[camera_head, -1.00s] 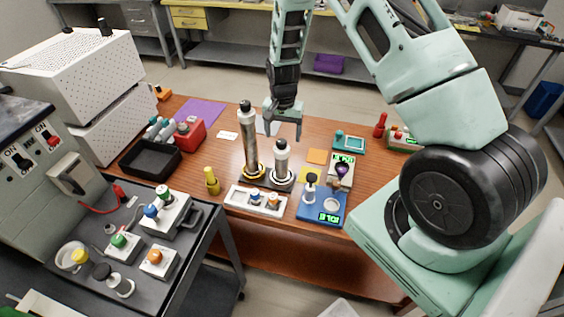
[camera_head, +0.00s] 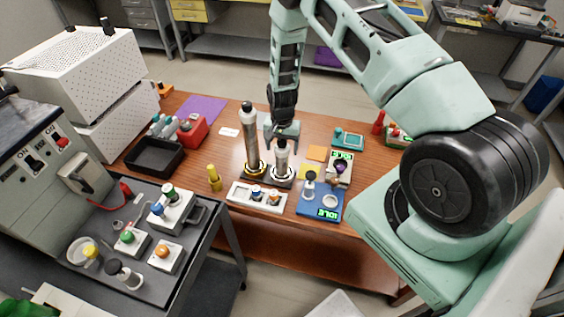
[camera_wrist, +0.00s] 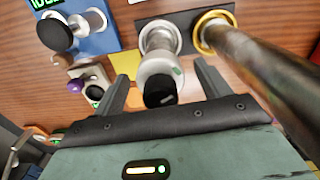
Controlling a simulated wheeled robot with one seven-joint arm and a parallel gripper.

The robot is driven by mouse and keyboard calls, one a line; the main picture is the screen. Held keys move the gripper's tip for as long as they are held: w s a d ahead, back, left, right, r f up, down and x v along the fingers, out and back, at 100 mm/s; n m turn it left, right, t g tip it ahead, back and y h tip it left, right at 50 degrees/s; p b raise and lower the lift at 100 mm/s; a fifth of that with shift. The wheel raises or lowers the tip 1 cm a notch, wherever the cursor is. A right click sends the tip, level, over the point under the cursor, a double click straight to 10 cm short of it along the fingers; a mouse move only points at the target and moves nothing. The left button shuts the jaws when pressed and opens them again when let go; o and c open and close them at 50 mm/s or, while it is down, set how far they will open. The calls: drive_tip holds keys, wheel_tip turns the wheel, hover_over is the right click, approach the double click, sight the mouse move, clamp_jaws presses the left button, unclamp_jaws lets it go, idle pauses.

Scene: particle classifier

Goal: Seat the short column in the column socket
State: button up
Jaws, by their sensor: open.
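The short column (camera_head: 281,160) is a silver cylinder with a black cap. It stands upright at a white ring on a dark base plate (camera_head: 268,182). In the wrist view, the short column (camera_wrist: 160,66) rises from that pale ring (camera_wrist: 160,34); how deep it sits cannot be told. My gripper (camera_head: 282,139) is open just above and around the column's top. In the wrist view its two fingers (camera_wrist: 163,86) lie on either side of the black cap, apart from it. The cap's far side is hidden.
A taller column (camera_head: 251,137) stands in a gold ring immediately left of the short one, close to my gripper. In front are a white tray (camera_head: 232,193) with small knobs and a blue device (camera_head: 318,207) reading IDLE. A yellow piece (camera_head: 214,178) stands left.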

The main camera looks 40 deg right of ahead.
clamp_jaws()
drive_tip(key=shift+r, duration=0.2)
